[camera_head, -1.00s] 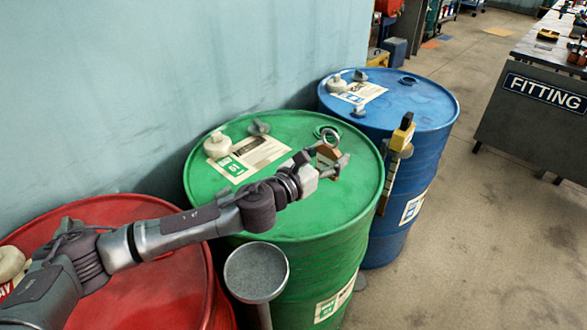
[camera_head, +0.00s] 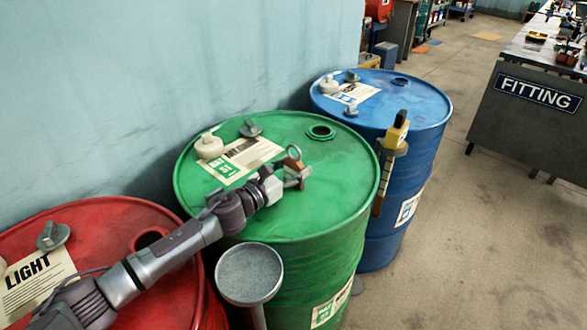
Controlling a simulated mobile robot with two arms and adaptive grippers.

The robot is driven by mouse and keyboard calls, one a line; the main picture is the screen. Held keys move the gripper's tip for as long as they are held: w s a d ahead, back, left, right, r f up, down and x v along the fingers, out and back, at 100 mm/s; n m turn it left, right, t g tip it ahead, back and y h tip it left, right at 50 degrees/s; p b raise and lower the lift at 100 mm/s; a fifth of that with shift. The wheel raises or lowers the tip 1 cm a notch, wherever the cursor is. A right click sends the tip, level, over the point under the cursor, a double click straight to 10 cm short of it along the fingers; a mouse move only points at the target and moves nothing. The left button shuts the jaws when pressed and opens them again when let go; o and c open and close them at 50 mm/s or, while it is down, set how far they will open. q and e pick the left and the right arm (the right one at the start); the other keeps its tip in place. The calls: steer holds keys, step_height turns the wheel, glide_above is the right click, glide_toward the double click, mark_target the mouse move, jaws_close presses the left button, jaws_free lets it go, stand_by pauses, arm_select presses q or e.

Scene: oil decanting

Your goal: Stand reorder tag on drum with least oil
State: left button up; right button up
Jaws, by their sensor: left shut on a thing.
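My left gripper (camera_head: 298,178) is shut on a small brown piece with a grey ring on top (camera_head: 292,160), above the green drum's lid. Its lower part is hidden by the gripper; I cannot tell whether it is the reorder tag. The green drum (camera_head: 335,180) has an open round hole (camera_head: 321,132) beyond the gripper. The blue drum (camera_head: 425,105) stands behind it to the right, also with a hole (camera_head: 401,82). The red drum (camera_head: 110,215) is at lower left, its hole (camera_head: 150,239) partly visible beside my arm. Oil levels inside are not visible. My right gripper is out of view.
A yellow-and-black-topped object (camera_head: 397,130) stands upright between the green and blue drums. A grey round dish on a post (camera_head: 249,273) stands before the green drum. Loose caps lie on the lids. The floor at right is clear up to the FITTING bench (camera_head: 525,120).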

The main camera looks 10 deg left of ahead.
mark_target(292, 169)
arm_select(q)
steer(key=shift+f, duration=0.1)
steer(key=o, duration=1.1)
steer(key=shift+c, duration=0.2)
steer(key=shift+r, duration=0.2)
steer(key=v, duration=0.6)
steer(key=shift+s+a+f+b, duration=0.1)
steer(key=shift+s+a+b, duration=0.05)
steer(key=shift+s+b, duration=0.15)
steer(key=shift+s+a, duration=0.25)
steer(key=shift+s, duration=0.15)
